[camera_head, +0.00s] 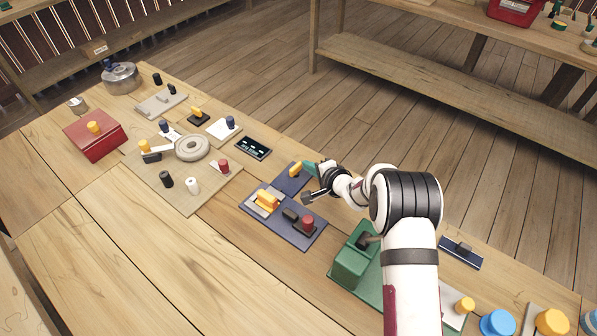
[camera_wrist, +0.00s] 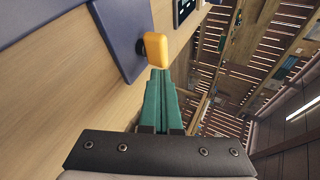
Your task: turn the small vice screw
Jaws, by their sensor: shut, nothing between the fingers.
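My gripper (camera_head: 308,167) is shut and empty, with its two green fingers together. Its tips also show in the wrist view (camera_wrist: 159,74). A yellow-orange knob (camera_wrist: 155,49) stands on a dark stub on a blue plate (camera_wrist: 116,34), just beyond the fingertips. I cannot tell whether the tips touch it. In the head view this knob (camera_head: 295,170) is just left of the fingers. No part is clearly recognisable as the vice screw; this knob may be it. A green block-shaped fixture (camera_head: 352,262) stands nearer, partly hidden by my arm.
A blue board (camera_head: 285,229) with a yellow block (camera_head: 267,200) and a red knob (camera_head: 307,223) lies just in front. A tan board (camera_head: 190,200) with several parts, a red box (camera_head: 97,136) and a metal pot (camera_head: 121,77) stand left. The bench front is bare.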

